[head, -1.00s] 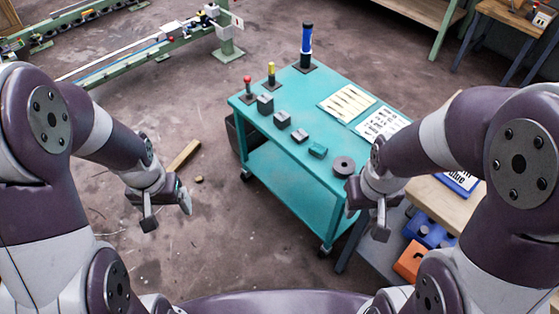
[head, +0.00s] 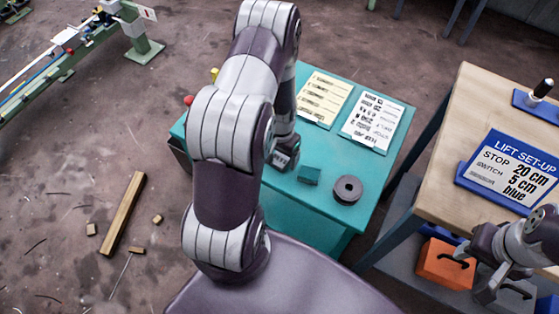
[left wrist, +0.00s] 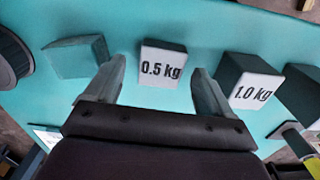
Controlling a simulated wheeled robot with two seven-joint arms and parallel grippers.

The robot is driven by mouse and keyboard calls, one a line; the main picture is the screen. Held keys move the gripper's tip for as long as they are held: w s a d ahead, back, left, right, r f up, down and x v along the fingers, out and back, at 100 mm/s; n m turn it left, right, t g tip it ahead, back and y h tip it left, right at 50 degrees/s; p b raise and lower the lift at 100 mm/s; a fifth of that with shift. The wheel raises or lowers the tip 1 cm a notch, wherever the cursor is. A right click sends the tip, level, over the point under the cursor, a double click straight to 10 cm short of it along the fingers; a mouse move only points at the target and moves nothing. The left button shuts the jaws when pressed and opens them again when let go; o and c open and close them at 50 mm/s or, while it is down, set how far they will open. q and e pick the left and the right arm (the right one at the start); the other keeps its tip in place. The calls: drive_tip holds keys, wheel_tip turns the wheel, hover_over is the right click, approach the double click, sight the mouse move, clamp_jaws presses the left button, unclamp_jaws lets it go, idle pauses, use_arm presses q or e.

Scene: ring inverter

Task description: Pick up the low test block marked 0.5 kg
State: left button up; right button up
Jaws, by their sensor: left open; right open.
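The low block marked 0.5 kg (left wrist: 163,66) is dark grey with a pale labelled top. It stands on the teal table between the fingertips of my left gripper (left wrist: 158,78) in the left wrist view. The gripper is open, with a gap on each side of the block; I cannot tell how far above the table the tips are. In the head view my left arm hides most of this spot; a small labelled face of the block (head: 281,158) shows beside the wrist. My right gripper (head: 503,284) is open and empty at the lower right.
A block marked 1.0 kg (left wrist: 250,82) stands right of the 0.5 kg block in the left wrist view. A plain teal block (left wrist: 78,56) stands to its left. A dark disc (head: 347,189) lies near the table's edge. A wooden bench (head: 449,170) stands at right.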

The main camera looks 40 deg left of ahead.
use_arm(q)
drive_tip(key=shift+s+f, duration=0.1)
drive_tip(key=shift+f, duration=0.3)
drive_tip(key=shift+a, duration=0.1)
clamp_jaws()
